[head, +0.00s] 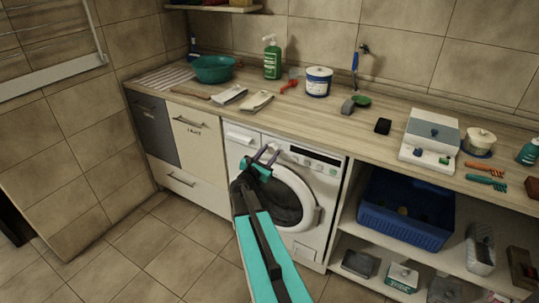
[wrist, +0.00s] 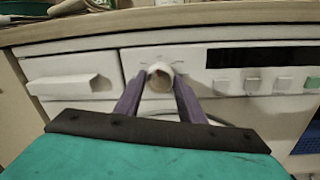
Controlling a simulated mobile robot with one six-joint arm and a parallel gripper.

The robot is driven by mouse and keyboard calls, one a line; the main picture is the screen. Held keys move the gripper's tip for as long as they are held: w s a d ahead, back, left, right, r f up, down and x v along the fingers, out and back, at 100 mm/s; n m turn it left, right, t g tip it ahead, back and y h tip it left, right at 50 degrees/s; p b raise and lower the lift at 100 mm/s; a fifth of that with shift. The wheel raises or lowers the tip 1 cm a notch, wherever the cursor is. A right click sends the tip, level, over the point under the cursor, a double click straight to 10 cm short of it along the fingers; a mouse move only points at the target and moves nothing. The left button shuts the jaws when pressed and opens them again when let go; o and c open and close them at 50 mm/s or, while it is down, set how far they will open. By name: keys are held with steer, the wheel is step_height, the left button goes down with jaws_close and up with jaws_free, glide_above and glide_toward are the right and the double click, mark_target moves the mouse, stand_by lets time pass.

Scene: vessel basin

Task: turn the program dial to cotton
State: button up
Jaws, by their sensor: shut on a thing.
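The washing machine (head: 318,172) stands under the worktop, with its round door closed. Its program dial (wrist: 160,76) is a round, whitish knob on the front panel, between the detergent drawer (wrist: 75,80) and the dark display (wrist: 265,56). My gripper (wrist: 160,88) is shut on the dial, one finger on each side of it. In the head view my gripper (head: 266,154) reaches the panel and covers the dial. Small marks ring the dial, but they are too small to read, so its setting cannot be told.
Several square buttons (wrist: 252,84) sit right of the dial. The worktop edge (wrist: 200,17) runs close above the panel. A blue crate (head: 385,228) stands on the shelf to the right. The tiled floor in front is clear.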

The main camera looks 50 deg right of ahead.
steer(key=shift+f+m+b, duration=0.25)
steer(key=shift+m+b, duration=0.45)
steer(key=shift+b, duration=1.7)
steer(key=m+b, duration=0.5)
steer(key=b, duration=0.4)
steer(key=m+b, duration=0.1)
steer(key=b, duration=0.2)
steer(key=shift+m+h, duration=0.3)
steer(key=shift+b, duration=0.3)
steer(key=shift+r+m+b, duration=0.2)
steer(key=shift+m+b, duration=0.2)
steer(key=shift+m, duration=0.1)
steer(key=o, duration=1.1)
steer(key=shift+c, duration=0.2)
